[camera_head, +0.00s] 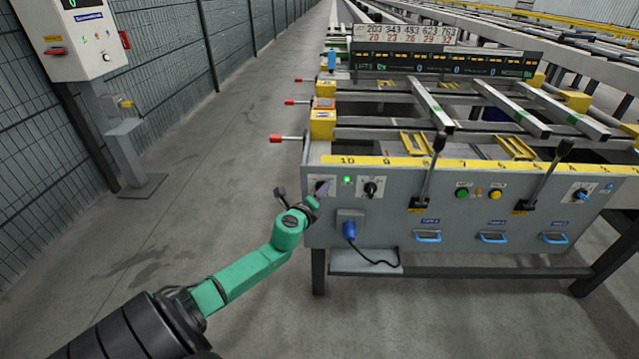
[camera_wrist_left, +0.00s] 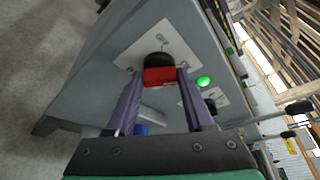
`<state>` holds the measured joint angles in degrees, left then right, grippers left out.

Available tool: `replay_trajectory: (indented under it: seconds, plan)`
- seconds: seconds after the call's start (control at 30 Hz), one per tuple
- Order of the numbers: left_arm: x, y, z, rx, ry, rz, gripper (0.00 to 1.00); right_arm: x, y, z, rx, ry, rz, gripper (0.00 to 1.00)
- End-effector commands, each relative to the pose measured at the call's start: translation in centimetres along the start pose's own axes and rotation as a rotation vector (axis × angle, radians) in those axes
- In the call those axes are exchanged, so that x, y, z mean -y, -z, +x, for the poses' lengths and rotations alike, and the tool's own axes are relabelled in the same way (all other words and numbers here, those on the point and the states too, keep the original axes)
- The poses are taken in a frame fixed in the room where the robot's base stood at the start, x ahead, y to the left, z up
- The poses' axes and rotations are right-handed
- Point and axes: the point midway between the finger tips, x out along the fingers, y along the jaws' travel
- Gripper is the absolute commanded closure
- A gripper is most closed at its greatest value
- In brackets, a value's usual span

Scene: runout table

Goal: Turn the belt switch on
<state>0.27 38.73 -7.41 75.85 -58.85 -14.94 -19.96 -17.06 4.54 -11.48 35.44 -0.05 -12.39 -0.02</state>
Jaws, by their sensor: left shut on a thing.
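The belt switch, a rotary switch with a black base and a red handle (camera_wrist_left: 160,77), sits on a pale plate at the left end of the grey front panel. My left gripper (camera_wrist_left: 159,80) has its two purple fingers on either side of the red handle and is shut on it. In the head view my left gripper (camera_head: 318,190) reaches the panel's left end and hides most of the switch. A green lamp (camera_head: 347,179) is lit just right of it; the lamp also shows in the wrist view (camera_wrist_left: 203,81). My right gripper is not in view.
A second black rotary knob (camera_head: 370,188) is close to the right. A blue plug (camera_head: 350,229) with a cable is below. Two upright black-knobbed levers (camera_head: 430,165) stand farther right. Red-tipped rods (camera_head: 276,139) stick out left of the table.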

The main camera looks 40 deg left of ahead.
Motion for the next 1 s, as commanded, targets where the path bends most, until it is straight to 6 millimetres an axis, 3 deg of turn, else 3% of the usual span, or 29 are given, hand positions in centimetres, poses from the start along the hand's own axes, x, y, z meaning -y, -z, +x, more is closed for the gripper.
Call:
replay_trajectory:
  seconds: [0.03, 0.3, 0.9, 0.93, 1.0]
  plan:
    - [0.4, -0.1, -0.1, -0.005, -0.013, 0.026, 1.00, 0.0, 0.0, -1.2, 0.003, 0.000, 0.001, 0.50]
    - [0.2, 0.0, -0.1, -0.005, -0.060, 0.143, 1.00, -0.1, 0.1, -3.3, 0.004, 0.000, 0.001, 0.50]
    - [-0.1, 0.2, 0.0, -0.004, -0.078, 0.185, 1.00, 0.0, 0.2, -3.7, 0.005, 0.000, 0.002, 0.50]
    - [-0.1, 0.2, 0.0, -0.004, -0.078, 0.185, 0.40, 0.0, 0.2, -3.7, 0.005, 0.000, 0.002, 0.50]
    - [-0.1, 0.2, 0.0, -0.003, -0.078, 0.184, 0.18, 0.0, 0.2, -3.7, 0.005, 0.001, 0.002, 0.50]
